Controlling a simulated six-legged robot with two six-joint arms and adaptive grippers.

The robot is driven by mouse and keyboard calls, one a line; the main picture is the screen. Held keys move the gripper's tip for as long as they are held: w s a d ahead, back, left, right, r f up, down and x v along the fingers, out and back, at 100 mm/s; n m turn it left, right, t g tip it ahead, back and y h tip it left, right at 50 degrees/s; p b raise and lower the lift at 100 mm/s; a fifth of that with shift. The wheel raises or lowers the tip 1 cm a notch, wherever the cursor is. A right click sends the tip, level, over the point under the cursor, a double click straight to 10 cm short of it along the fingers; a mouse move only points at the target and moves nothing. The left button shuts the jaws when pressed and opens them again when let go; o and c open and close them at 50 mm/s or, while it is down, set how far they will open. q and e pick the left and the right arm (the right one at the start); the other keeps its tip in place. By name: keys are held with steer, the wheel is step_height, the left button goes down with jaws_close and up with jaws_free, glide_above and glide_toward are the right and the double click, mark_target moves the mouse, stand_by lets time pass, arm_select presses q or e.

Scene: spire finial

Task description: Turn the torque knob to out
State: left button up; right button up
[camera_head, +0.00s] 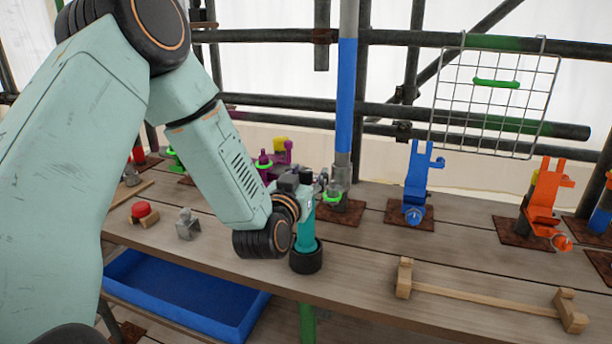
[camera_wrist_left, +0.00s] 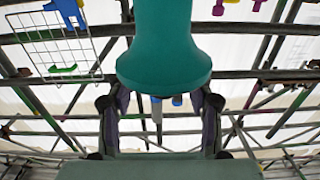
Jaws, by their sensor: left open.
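A teal tool (camera_head: 306,232) with a black round base (camera_head: 306,261) stands upright near the front edge of the wooden bench. I cannot clearly pick out its torque knob; my left wrist covers part of the tool's top. My left gripper (camera_head: 320,184) is just at the tool's upper end, with its fingers small and partly hidden. In the left wrist view the fingers (camera_wrist_left: 160,112) are apart, and a big teal flared body (camera_wrist_left: 164,55) fills the top middle, in front of them. I cannot tell whether they touch it. My right gripper is not in view.
A blue clamp stand (camera_head: 415,190) and an orange one (camera_head: 545,200) stand on rusty plates to the right. A wooden rack (camera_head: 485,297) lies in front. A blue tray (camera_head: 185,300) sits below the bench at left. A blue-banded pole (camera_head: 346,100) rises behind the tool.

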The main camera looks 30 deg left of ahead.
arm_select(q)
steer(key=shift+d, duration=0.1)
steer(key=shift+a+f, duration=0.1)
steer(key=shift+a, duration=0.3)
steer(key=c, duration=0.4)
steer(key=shift+d, duration=0.25)
steer(key=c, duration=0.6)
steer(key=shift+a, duration=0.2)
jaws_close()
